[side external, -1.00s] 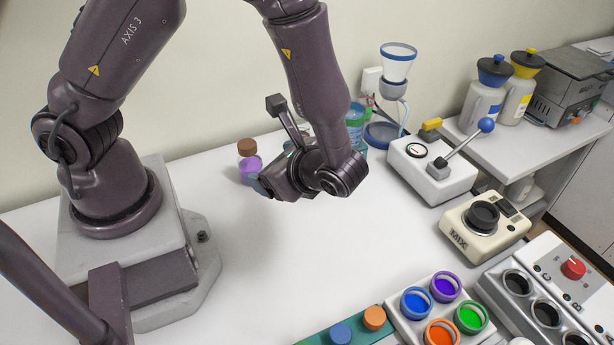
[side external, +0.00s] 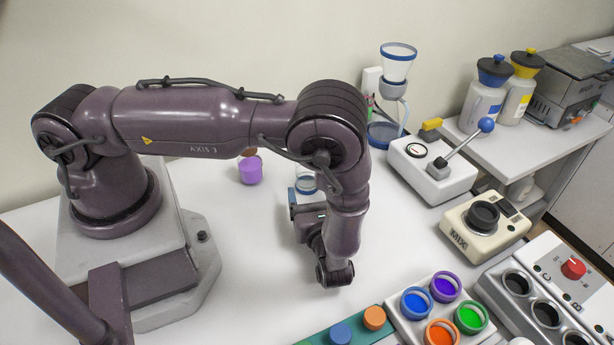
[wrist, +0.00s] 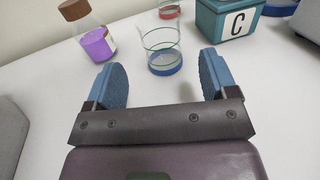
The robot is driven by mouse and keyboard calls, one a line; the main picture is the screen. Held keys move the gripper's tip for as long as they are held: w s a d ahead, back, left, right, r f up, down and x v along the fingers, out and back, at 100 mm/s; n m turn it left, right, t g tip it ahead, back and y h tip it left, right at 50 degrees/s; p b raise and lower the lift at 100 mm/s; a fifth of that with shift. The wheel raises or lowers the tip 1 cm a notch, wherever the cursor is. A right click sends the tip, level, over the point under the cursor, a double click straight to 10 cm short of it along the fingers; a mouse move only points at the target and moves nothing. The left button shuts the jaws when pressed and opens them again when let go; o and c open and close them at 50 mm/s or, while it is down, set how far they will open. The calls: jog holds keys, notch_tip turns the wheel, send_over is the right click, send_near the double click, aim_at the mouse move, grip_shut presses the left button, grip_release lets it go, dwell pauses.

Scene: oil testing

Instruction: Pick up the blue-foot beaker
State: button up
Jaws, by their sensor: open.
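The blue-foot beaker (wrist: 163,52) is a clear glass beaker with a blue base, standing upright on the white table. In the wrist view it is straight ahead, just beyond and between the two blue fingers of my gripper (wrist: 162,82), which are spread apart with nothing between them. In the side external view the beaker (side external: 306,183) shows in part beside my gripper (side external: 296,205); my wrist hides some of this area.
A bottle of purple liquid with a brown cap (wrist: 96,38) stands left of the beaker. A red-based glass (wrist: 169,9) and a teal box marked C (wrist: 228,20) stand behind it. Colored cups (side external: 445,288) sit at the front right.

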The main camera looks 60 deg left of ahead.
jog(key=x, duration=0.7)
jog(key=shift+a+r, duration=0.1)
jog(key=shift+a, duration=0.2)
jog(key=c, duration=1)
